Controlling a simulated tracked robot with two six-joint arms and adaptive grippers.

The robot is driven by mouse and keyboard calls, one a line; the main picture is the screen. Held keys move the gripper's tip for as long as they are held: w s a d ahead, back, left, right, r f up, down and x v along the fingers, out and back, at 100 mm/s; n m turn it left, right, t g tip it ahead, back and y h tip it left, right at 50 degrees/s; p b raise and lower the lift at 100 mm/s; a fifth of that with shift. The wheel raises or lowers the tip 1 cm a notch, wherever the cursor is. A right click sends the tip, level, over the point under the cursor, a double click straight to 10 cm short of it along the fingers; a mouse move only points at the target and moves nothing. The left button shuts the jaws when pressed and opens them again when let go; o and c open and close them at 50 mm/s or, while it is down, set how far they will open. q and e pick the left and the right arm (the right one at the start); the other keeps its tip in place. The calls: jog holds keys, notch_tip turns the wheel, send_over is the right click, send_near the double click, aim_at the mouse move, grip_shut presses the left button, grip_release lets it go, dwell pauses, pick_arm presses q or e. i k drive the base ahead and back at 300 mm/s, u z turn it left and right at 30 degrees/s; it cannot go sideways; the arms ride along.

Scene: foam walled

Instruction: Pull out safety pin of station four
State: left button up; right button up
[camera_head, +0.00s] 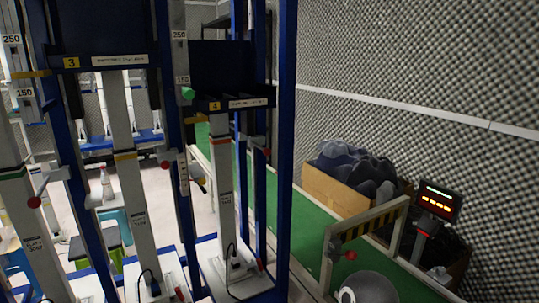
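Station four is the blue frame with a yellow "4" label (214,106) on its dark crossbeam, right of centre. A small red ball (267,152) sits at the column's right, by the blue post. A green knob (188,93) shows left of the label. A grey bracket with a yellow part (197,172) sits left of the column. I cannot tell which part is the safety pin. Neither of my grippers is in view.
Station three (71,62) stands at left, with another red ball (165,165) beside its column. Right of the frames runs a green conveyor (305,235) with a striped gate (368,226), a lit display (437,203) and a box of dark foam (335,190). A foam-covered wall bounds the right side.

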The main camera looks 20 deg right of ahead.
aim_at(267, 152)
jog(key=z, duration=0.05)
jog(key=i, duration=1)
jog(key=u, duration=0.05)
